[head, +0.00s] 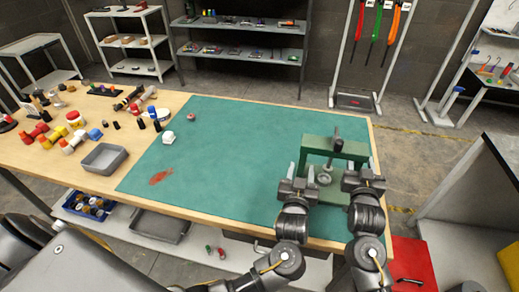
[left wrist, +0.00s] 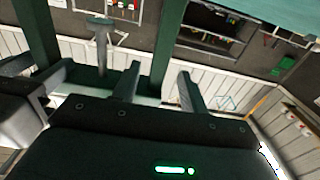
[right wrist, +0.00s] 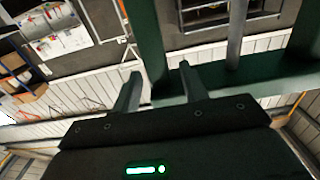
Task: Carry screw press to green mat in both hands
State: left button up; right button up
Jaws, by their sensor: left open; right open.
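The screw press (head: 336,147) is a green frame with two posts, a top beam and a grey vertical screw. It appears upright at the right end of the green mat (head: 235,150); my grippers partly hide its base. My left gripper (head: 300,172) is open at the press's left post, which passes between its fingers in the left wrist view (left wrist: 165,45). My right gripper (head: 359,167) is open at the right post, which shows between its fingers in the right wrist view (right wrist: 150,40). Neither gripper is visibly clamped on a post.
A grey tray (head: 104,158), several bottles and tools lie on the wooden table at the left. The mat's middle is clear. A red cabinet (head: 412,262) stands at lower right.

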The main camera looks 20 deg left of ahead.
jog(key=shift+r, duration=0.1)
jog(key=shift+s+d, duration=0.1)
jog(key=shift+s, duration=0.45)
jog(key=s+d, duration=0.2)
jog(key=s, duration=0.8)
jog(key=shift+s, duration=0.35)
